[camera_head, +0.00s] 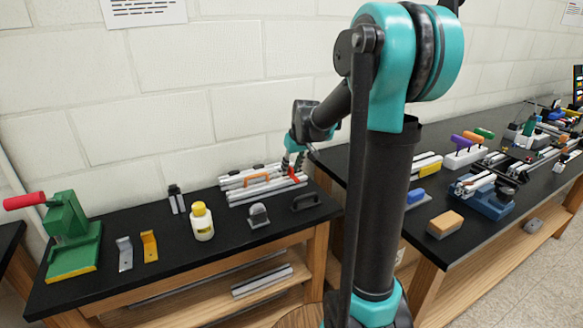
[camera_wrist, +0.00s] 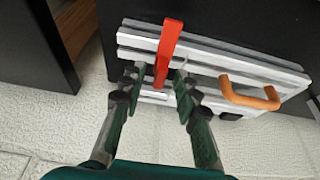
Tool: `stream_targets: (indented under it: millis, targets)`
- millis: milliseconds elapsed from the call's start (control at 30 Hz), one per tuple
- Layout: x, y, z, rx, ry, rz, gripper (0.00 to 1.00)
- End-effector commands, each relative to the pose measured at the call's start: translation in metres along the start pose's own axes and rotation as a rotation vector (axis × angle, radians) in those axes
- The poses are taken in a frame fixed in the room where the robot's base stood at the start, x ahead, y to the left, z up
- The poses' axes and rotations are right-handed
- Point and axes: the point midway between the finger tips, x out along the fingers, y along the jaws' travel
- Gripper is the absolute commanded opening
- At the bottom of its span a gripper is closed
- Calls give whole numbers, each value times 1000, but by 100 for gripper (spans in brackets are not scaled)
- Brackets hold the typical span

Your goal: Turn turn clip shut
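The turn clip is a red bar (camera_wrist: 169,45) on the silver extrusion frame (camera_wrist: 205,57). In the wrist view it lies across the profiles, and its lower end sits between my fingers. It also shows as a small red piece in the head view (camera_head: 293,175), at the right end of the frame (camera_head: 240,180). My gripper (camera_wrist: 160,85) is open, with one finger on each side of the red clip. I cannot tell whether either finger touches it. In the head view, my gripper (camera_head: 292,163) is just above the clip.
An orange handle (camera_wrist: 250,95) is fixed to the frame beside the clip. A yellow-capped bottle (camera_head: 202,222), a black handle (camera_head: 306,202) and a green press (camera_head: 72,240) stand on the black bench. The white wall is close behind the frame.

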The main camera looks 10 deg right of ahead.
Motion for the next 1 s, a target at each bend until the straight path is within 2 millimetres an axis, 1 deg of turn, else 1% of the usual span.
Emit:
stream_targets:
  millis: [267,367,500,533,833,1000]
  targets:
    - [1,0,0,0,0,0,31]
    - [1,0,0,0,0,0,20]
    - [1,0,0,0,0,0,2]
    - [1,0,0,0,0,0,0]
    - [1,0,0,5,0,2,0]
    - [1,-1,0,40,0,18,0]
